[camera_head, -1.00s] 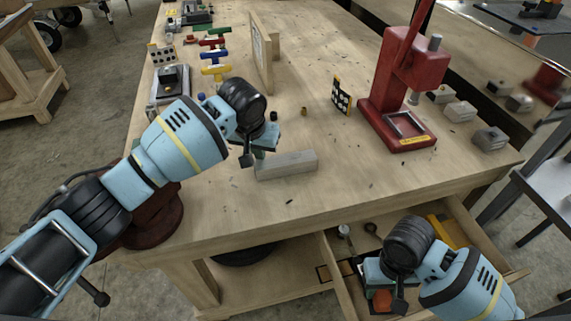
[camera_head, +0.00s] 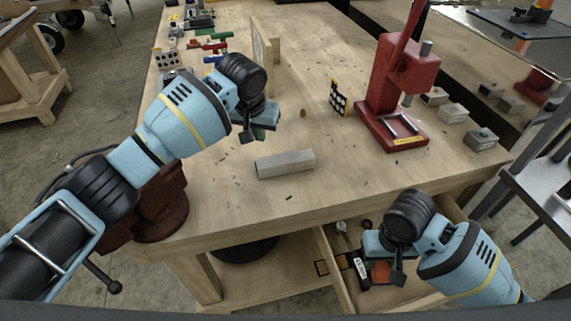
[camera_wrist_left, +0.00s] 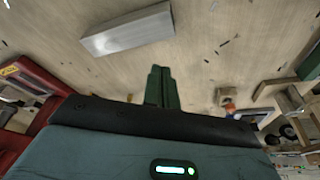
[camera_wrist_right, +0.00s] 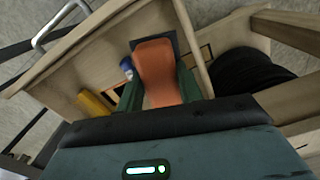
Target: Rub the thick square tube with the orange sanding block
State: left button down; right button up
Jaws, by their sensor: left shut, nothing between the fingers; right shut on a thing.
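The thick square tube (camera_head: 286,163) is a grey metal bar lying flat on the wooden bench near its front edge. It also shows in the left wrist view (camera_wrist_left: 128,30). My left gripper (camera_head: 258,134) is shut and empty, above the bench just behind the tube and apart from it; its green fingers (camera_wrist_left: 161,88) are together in the left wrist view. My right gripper (camera_head: 382,270) is over the open drawer, shut on the orange sanding block (camera_wrist_right: 158,72). The block's orange face shows between the green fingers in the right wrist view.
The open drawer (camera_head: 340,277) holds a yellow item (camera_wrist_right: 94,103) and other small things. A red press (camera_head: 398,100) stands on the bench at right, beside several grey blocks (camera_head: 453,112). An upright wooden board (camera_head: 263,52) stands behind my left gripper. Bench space around the tube is mostly clear.

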pick_arm(q)
jog(key=shift+f, duration=0.15)
pick_arm(e)
jog(key=shift+r, duration=0.2)
pick_arm(q)
jog(key=v, duration=1.2)
jog(key=shift+s, duration=0.1)
